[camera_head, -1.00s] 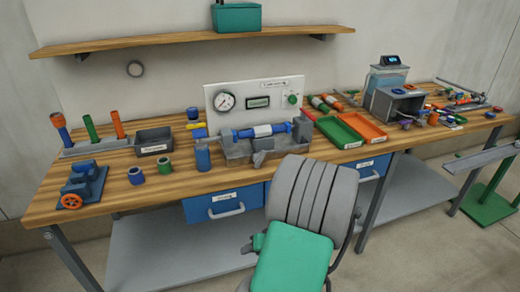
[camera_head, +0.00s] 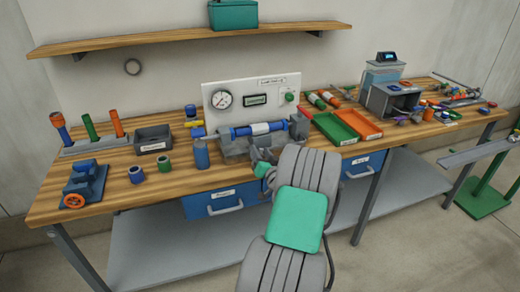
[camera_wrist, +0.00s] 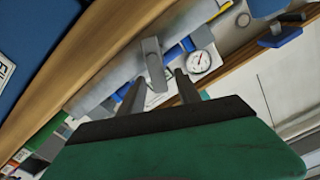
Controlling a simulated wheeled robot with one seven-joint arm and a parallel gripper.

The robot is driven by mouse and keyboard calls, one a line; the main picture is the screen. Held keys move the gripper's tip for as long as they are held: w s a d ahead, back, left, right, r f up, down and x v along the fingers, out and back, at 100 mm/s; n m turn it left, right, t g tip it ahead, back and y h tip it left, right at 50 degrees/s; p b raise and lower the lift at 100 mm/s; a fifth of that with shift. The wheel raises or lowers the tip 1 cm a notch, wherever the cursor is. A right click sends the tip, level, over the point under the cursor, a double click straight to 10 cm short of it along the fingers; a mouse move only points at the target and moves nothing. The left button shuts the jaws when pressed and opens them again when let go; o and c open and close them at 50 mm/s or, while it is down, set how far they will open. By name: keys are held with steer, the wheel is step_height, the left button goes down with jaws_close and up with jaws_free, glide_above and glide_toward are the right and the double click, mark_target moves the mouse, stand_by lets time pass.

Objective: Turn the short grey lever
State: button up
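The short grey lever (camera_wrist: 152,62) shows in the wrist view as a flat grey bar in front of the skid's grey tray (camera_wrist: 120,75). My gripper (camera_wrist: 159,78) is open, with two dark fingers apart. The lever's near end lies between the fingertips in the picture; I see no clear contact. In the head view my gripper (camera_head: 262,157) is at the front of the tray, below the blue and white pipe (camera_head: 258,129). There my arm and gripper largely hide the lever.
Behind the pipe stands a white panel with a gauge (camera_head: 222,99). A blue bottle (camera_head: 201,155) stands left of the tray. Green (camera_head: 335,128) and orange (camera_head: 358,124) trays lie to the right. Blue drawers (camera_head: 222,199) hang under the bench edge.

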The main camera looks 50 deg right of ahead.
steer(key=shift+w+d, duration=0.2)
steer(key=shift+w, duration=0.2)
jaws_close()
stand_by(0.4)
